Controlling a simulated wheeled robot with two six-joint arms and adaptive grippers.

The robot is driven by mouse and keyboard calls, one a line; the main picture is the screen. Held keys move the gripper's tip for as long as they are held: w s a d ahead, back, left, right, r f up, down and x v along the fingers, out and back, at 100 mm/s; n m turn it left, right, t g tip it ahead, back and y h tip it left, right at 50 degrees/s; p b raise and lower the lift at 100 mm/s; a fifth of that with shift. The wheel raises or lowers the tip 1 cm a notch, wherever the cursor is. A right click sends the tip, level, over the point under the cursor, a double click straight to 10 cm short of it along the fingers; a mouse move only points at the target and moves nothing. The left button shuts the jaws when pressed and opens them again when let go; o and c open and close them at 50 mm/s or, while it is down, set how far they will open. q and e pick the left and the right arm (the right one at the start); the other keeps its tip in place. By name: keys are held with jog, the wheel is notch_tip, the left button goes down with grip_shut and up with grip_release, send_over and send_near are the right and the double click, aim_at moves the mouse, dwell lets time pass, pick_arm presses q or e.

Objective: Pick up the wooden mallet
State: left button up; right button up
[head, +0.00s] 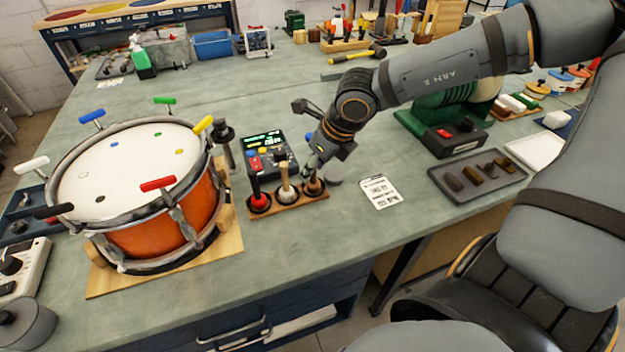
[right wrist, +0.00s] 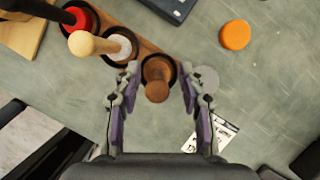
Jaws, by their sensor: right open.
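A wooden rack (head: 287,212) near the bench's front holds three mallets upright in a row, handles up. The right one, brown wood all over, is the wooden mallet (head: 313,185); in the right wrist view its handle end (right wrist: 157,92) points up at the camera. My right gripper (right wrist: 158,82) is open, with one finger on each side of this mallet; a gap shows on both sides. In the head view the gripper (head: 314,168) comes down over the mallet and partly hides it. My left gripper is not in view.
Beside the wooden mallet stand a pale-handled mallet (head: 285,187) and a black-handled red mallet (head: 258,196). A control box (head: 268,151) stands behind the rack. An orange drum (head: 150,236) is to the left. A white printed card (head: 381,192) lies to the right.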

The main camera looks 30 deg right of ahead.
jog(key=shift+w+f, duration=0.35)
jog(key=shift+f, duration=0.05)
jog(key=shift+s+a+r, duration=0.15)
jog(key=shift+s+r, duration=0.25)
jog(key=shift+s, duration=0.1)
jog(key=shift+c, duration=1.1)
jog(key=shift+w, duration=0.15)
grip_shut()
